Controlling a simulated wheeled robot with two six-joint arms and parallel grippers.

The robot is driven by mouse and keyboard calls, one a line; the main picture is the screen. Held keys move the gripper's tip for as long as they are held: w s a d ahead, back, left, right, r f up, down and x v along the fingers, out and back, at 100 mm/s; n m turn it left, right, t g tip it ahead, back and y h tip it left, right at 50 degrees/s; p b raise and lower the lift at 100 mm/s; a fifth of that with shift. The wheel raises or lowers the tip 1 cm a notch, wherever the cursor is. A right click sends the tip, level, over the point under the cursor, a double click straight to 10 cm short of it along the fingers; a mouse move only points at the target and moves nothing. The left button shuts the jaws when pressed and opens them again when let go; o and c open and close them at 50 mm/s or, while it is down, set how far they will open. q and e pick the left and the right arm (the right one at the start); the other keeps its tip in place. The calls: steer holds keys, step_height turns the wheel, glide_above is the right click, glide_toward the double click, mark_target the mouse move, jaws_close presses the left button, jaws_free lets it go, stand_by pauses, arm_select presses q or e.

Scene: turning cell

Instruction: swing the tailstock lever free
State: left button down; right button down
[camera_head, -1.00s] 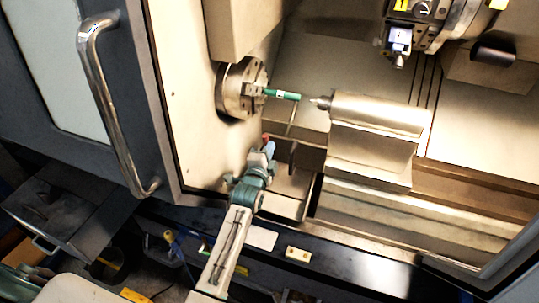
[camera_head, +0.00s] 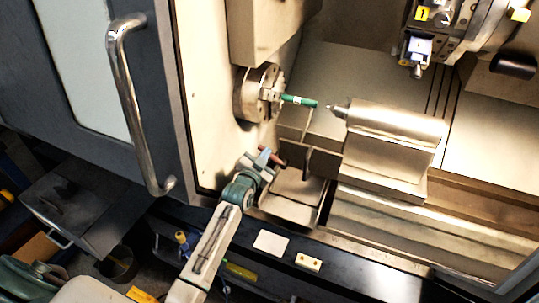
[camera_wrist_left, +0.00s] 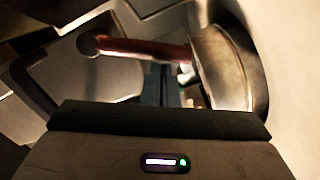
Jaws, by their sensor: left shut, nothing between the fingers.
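The tailstock lever shows in the left wrist view as a reddish-brown rod (camera_wrist_left: 145,48) with a rounded dark end, running to a round metal hub (camera_wrist_left: 222,68). In the head view a small reddish-brown rod (camera_head: 276,158) shows at my left gripper (camera_head: 264,156); it looks like the same lever. My left gripper is shut and empty. Its fingertips are close to the rod; I cannot tell whether they touch it. The tailstock (camera_head: 390,150) stands to the right, its pointed centre facing the green workpiece (camera_head: 298,101). My right gripper is not in view.
The chuck (camera_head: 250,95) holds the workpiece above and left of the tailstock. The tool turret (camera_head: 450,30) hangs at top right. The door handle (camera_head: 131,110) is at left. A white block (camera_head: 271,243) and a small cream panel (camera_head: 308,262) lie along the front edge.

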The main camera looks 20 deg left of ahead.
arm_select(q)
steer(key=shift+a+f+n+b, duration=0.3)
steer(key=shift+a+f, duration=0.15)
steer(key=shift+f, duration=0.05)
stand_by(0.6)
